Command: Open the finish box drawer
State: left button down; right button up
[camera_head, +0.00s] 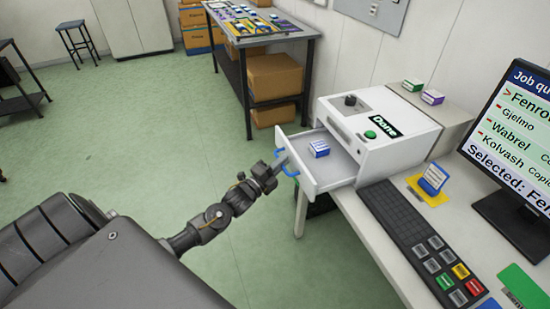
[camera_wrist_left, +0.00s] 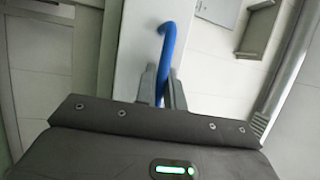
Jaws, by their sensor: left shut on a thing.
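The finish box (camera_head: 372,128) is a white unit on the desk, with a dark knob, a green button and a "Dune" label. Its drawer (camera_head: 335,173) stands pulled out toward the left. A blue and white ink box (camera_head: 319,148) lies inside the drawer. My left gripper (camera_head: 277,170) is at the drawer's front, shut on the blue drawer handle (camera_head: 287,165). In the left wrist view the blue handle (camera_wrist_left: 167,50) runs down between the two fingers (camera_wrist_left: 162,88). My right gripper is not in view.
A keyboard (camera_head: 395,215), a monitor (camera_head: 520,140) and a blue box on a yellow pad (camera_head: 428,190) are on the desk (camera_head: 365,240). Green and purple boxes stand behind the finish box. Open floor (camera_head: 150,130) lies left of the drawer.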

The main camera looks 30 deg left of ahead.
pick_arm(q)
jog(key=shift+s+a, duration=0.25)
jog(key=shift+s, duration=0.1)
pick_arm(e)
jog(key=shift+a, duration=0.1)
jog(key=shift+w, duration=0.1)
pick_arm(q)
jog(key=c, duration=1.8)
grip_release()
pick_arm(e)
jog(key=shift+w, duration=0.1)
